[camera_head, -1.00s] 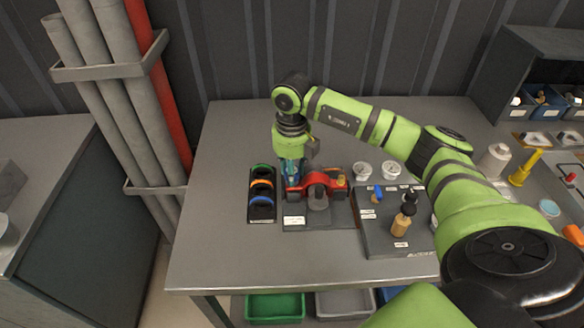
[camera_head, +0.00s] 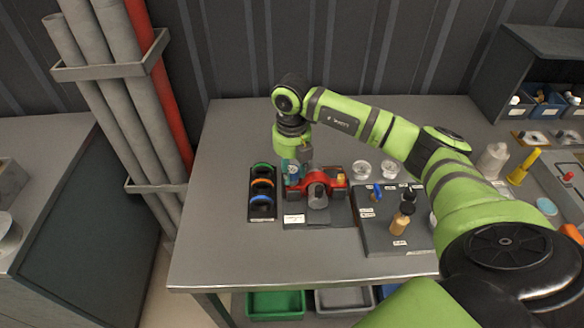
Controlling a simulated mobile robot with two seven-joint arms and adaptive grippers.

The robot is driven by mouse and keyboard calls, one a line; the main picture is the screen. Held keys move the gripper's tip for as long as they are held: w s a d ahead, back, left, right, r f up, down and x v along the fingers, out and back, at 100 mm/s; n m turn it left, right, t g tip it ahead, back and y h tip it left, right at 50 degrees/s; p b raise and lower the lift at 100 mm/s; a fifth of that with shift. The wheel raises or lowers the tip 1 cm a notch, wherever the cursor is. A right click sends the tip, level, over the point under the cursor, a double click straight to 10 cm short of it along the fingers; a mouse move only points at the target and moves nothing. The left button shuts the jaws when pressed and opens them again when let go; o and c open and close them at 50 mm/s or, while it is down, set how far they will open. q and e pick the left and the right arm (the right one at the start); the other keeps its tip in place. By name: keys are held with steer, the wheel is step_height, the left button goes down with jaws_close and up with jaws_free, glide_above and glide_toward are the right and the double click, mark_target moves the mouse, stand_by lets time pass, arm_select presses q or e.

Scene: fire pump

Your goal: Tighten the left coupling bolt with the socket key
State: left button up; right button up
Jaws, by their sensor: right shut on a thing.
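The red pump coupling (camera_head: 321,183) sits on a dark base plate with a white label, near the middle of the table. My right gripper (camera_head: 293,172) points down over the left end of the coupling, and my green arm reaches in from the right. It is shut on a teal-coloured thing, probably the socket key, though little of it shows. The left coupling bolt is hidden beneath the gripper. A yellowish bolt head (camera_head: 341,177) shows at the coupling's right end. My left gripper is not in view.
A black rack (camera_head: 262,207) with green, orange and blue rings stands left of the coupling. A grey tool board (camera_head: 385,237) with a wooden-handled tool (camera_head: 402,222) lies right. Two clear round dishes (camera_head: 375,169) stand behind. The table's left part is clear.

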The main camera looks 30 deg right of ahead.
steer(key=m, duration=0.2)
steer(key=shift+m+p, duration=0.3)
steer(key=shift+p, duration=0.1)
steer(key=shift+m, duration=0.8)
steer(key=shift+r+m+p, duration=0.1)
steer(key=shift+m+p, duration=0.5)
steer(key=shift+m, duration=0.5)
steer(key=shift+m+p, duration=0.3)
steer(key=shift+m, duration=0.9)
steer(key=shift+m+p, duration=0.65)
steer(key=shift+m, duration=0.55)
steer(key=shift+m+p, duration=0.35)
steer(key=shift+m, duration=0.75)
